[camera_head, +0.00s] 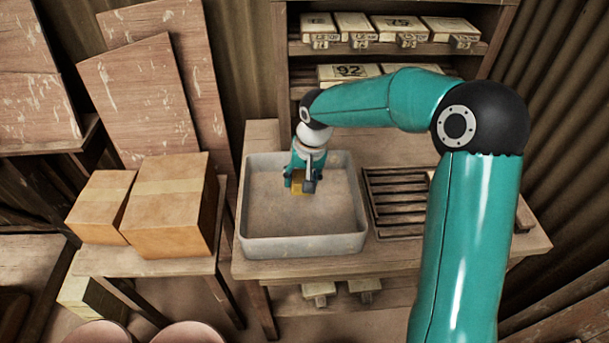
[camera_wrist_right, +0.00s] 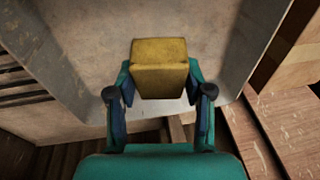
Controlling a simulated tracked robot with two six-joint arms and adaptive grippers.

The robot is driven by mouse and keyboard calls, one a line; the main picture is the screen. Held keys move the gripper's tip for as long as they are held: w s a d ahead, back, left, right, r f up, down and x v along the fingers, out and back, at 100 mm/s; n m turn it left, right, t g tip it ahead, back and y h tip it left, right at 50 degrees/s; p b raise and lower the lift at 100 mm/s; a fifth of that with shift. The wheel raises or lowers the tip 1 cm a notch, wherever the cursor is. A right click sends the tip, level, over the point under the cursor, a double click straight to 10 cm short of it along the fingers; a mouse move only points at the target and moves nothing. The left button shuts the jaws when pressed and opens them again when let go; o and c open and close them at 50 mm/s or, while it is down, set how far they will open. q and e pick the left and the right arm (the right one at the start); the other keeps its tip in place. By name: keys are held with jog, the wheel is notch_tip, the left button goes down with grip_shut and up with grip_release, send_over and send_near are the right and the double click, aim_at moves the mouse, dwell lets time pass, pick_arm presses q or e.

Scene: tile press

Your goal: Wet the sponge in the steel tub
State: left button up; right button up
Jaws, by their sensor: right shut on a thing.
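My right gripper (camera_head: 301,183) hangs down over the grey steel tub (camera_head: 303,246) on the table. It is shut on a yellow sponge (camera_head: 297,187), which is mostly hidden behind the gripper in the head view. In the right wrist view the sponge (camera_wrist_right: 160,68) sits between the two fingers of my right gripper (camera_wrist_right: 160,92), with the tub floor (camera_wrist_right: 95,35) beyond it. I cannot tell whether the sponge touches the tub floor or any water. My left gripper is not in view.
A slatted rack (camera_head: 400,203) lies right of the tub on the same table (camera_head: 400,256). Cardboard boxes (camera_head: 172,205) stand on a side table at the left. A shelf with numbered boxes (camera_head: 399,30) is behind. Wooden boards lean at the back left.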

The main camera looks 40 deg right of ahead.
aim_at(299, 176)
jog(key=shift+f+b, duration=1.9)
jog(key=shift+f, duration=0.65)
jog(key=shift+r+p, duration=3.4)
jog(key=shift+r, duration=1.45)
jog(key=shift+r+p, duration=1.45)
jog(key=shift+r, duration=0.55)
